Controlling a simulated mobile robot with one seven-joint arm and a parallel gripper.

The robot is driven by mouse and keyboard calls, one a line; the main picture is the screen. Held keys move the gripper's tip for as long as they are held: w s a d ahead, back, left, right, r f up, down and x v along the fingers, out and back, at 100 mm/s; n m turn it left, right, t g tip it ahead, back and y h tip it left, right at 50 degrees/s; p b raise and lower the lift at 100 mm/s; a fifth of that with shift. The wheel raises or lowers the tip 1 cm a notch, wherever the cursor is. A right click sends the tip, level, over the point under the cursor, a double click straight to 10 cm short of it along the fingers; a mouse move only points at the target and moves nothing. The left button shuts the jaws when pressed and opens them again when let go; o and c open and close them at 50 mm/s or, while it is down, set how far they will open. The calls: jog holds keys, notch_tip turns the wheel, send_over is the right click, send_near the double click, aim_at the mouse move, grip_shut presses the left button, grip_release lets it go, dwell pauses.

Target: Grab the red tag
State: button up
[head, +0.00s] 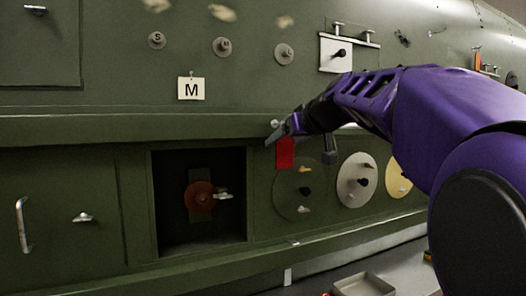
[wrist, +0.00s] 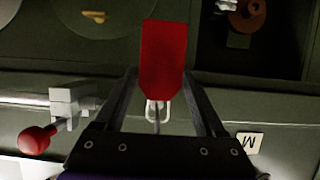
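The red tag (head: 285,153) hangs against the green fuselage wall, just right of the square opening, in the head view. In the wrist view the red tag (wrist: 163,55) is in the middle, with a pale loop (wrist: 157,110) at its lower end in the picture. My gripper (wrist: 161,72) has its two dark fingers apart, one on each side of the tag. Its fingers look open, and I see no clear contact with the tag's edges. In the head view my gripper (head: 281,130) is at the tag's upper end; its far finger is partly hidden.
The recessed opening (head: 165,235) holds a reddish-brown round part (head: 200,196). Round discs (head: 357,181) line the wall right of the tag. A white card marked M (head: 191,88) is above left. A red ball knob (wrist: 38,139) is left of my fingers in the wrist view.

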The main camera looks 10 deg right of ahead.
jog(key=c, duration=0.9)
jog(key=shift+c, duration=0.2)
